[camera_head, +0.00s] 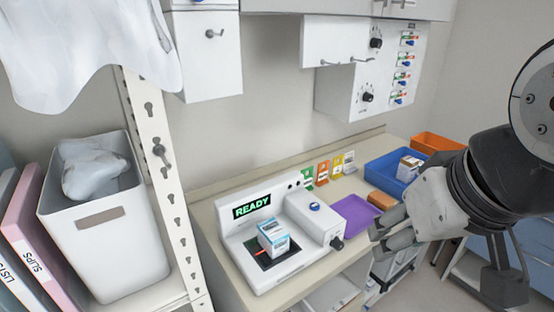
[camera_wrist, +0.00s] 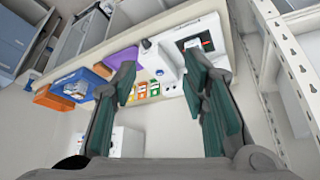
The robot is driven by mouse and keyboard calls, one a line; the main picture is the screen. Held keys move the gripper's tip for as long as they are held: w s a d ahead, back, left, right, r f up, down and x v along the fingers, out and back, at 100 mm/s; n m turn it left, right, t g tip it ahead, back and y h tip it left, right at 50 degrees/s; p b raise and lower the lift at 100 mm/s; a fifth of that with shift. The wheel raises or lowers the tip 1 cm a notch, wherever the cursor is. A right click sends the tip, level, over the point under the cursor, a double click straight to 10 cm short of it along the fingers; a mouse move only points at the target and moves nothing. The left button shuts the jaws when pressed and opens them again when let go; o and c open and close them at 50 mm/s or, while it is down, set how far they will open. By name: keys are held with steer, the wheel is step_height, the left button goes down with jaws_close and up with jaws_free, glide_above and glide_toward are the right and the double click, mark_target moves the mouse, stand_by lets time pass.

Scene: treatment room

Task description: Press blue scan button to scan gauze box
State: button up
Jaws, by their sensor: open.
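The white scanner (camera_head: 268,275) stands on the counter, and its display (camera_head: 252,206) reads READY in green. The gauze box (camera_head: 273,238), white and blue, sits on the scanner's dark plate with a red line beside it. The blue scan button (camera_head: 314,206) is on top of the raised housing at the scanner's right. My gripper (camera_head: 384,232) is open and empty, to the right of the button and apart from it. In the wrist view, my gripper's green-padded fingers (camera_wrist: 165,95) are spread, with the scanner (camera_wrist: 192,30) beyond the right finger.
A purple tray (camera_head: 356,212) lies right of the scanner. A blue bin (camera_head: 390,170) with a box in it and orange bins (camera_head: 432,143) stand farther right. Coloured cards (camera_head: 322,172) stand behind. A shelf post (camera_head: 165,180) and grey bin (camera_head: 105,240) are at the left.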

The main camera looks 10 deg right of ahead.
jaws_close()
stand_by(1.1)
